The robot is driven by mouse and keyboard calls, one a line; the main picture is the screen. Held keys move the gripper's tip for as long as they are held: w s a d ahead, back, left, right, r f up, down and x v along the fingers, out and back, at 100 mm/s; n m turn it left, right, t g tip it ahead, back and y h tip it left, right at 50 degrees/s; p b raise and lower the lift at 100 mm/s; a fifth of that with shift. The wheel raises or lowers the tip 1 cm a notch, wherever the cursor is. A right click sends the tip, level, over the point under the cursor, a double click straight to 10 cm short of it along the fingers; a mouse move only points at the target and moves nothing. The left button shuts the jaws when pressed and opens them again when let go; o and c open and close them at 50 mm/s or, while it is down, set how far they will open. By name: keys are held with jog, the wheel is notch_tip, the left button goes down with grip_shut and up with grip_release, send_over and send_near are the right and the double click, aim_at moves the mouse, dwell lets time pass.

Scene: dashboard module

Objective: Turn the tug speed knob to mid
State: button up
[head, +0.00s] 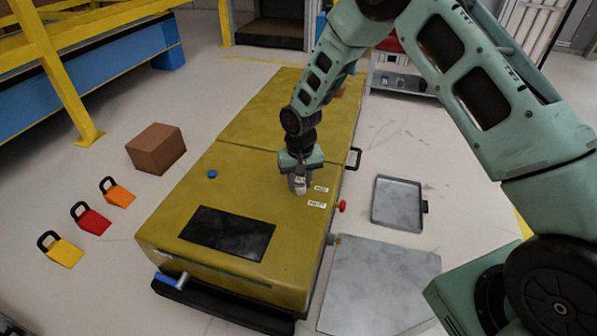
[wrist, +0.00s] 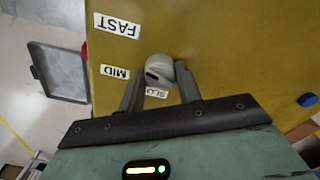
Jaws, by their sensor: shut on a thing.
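The tug speed knob (wrist: 160,68) is a small grey-white dial on top of the yellow tug (head: 255,118). My gripper (wrist: 157,83) is shut on the knob, one finger on each side; in the head view my gripper (head: 298,184) points down over it. A dark mark on the knob faces lower left in the wrist view. The FAST label (wrist: 117,25) is at upper left, the MID label (wrist: 115,73) is left of the knob, and the SLOW label (wrist: 156,93) is just below, partly hidden by my gripper. The exact setting is hard to tell.
A dark panel (head: 228,234) and a blue button (head: 212,174) are on the tug's top. A red knob (head: 342,206) sticks out at its right side. A grey tray (head: 397,203) and a metal plate (head: 378,290) lie at right. A brown box (head: 156,148) stands at left.

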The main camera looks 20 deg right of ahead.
aim_at(299, 184)
jog(key=n+p, duration=0.4)
jog(key=p, duration=0.1)
jog(key=shift+r+n, duration=0.3)
jog(key=n+p, duration=0.3)
jog(key=n, duration=0.1)
jog(key=shift+a+f+p, duration=0.1)
jog(key=shift+f+p, duration=0.1)
jog(key=shift+p, duration=0.2)
jog(key=shift+w, duration=0.1)
jog(key=o, duration=1)
notch_tip(299, 184, up, 18)
jog(key=p, duration=0.6)
jog(key=shift+f, duration=0.25)
